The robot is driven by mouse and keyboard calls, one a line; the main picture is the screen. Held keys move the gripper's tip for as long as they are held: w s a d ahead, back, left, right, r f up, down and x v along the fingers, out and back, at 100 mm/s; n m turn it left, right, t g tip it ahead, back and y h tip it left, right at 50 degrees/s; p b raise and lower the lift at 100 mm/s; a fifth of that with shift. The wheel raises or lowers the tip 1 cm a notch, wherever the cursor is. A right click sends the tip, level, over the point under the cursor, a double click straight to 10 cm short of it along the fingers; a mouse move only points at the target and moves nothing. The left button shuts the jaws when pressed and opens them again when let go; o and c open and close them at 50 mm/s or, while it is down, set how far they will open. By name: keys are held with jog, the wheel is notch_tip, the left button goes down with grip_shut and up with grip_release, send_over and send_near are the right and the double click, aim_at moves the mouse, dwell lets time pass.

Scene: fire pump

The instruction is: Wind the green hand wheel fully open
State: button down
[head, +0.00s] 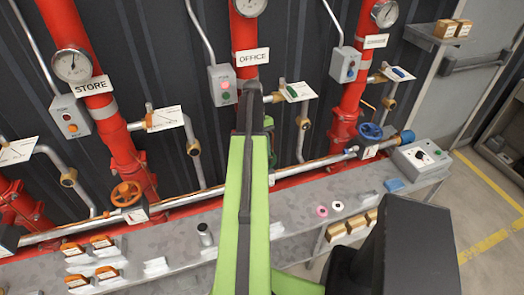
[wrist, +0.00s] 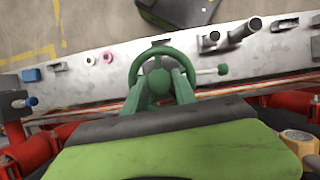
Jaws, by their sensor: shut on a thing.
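The green hand wheel (wrist: 160,48) shows in the middle of the wrist view, with its rim and hub facing me. My gripper (wrist: 160,78) is at the wheel, its two fingers reaching in at either side of the hub and shut on it. The lower part of the wheel is hidden behind my wrist. A pale rod with a green knob (wrist: 222,69) sticks out to the right of the wheel.
An orange hand wheel (head: 126,194) is on the pipe to the left, and a blue hand wheel (head: 370,132) is to the right. Red risers with gauges (head: 72,65) stand behind. A grey bench (head: 180,235) holds small parts. Open floor (head: 480,205) lies at the right.

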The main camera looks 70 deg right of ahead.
jog(key=n, duration=0.2)
jog(key=n+g+h, duration=0.1)
jog(key=n, duration=0.3)
jog(key=shift+s+a+h, duration=0.1)
jog(key=shift+a+h, duration=0.2)
jog(key=shift+h, duration=0.1)
jog(key=shift+d, duration=0.1)
jog(key=shift+n, duration=0.3)
jog(key=n, duration=0.1)
jog(key=n+h, duration=0.1)
jog(key=n, duration=0.1)
jog(key=shift+a+n+g+h, duration=0.3)
jog(key=n+h, duration=0.1)
jog(key=n, duration=0.2)
jog(key=shift+n, duration=0.3)
jog(key=c, duration=1.4)
grip_release()
jog(key=shift+d+h, duration=0.2)
jog(key=shift+h, duration=0.1)
jog(key=o, duration=0.6)
jog(key=shift+c, duration=0.2)
jog(key=shift+r, duration=0.15)
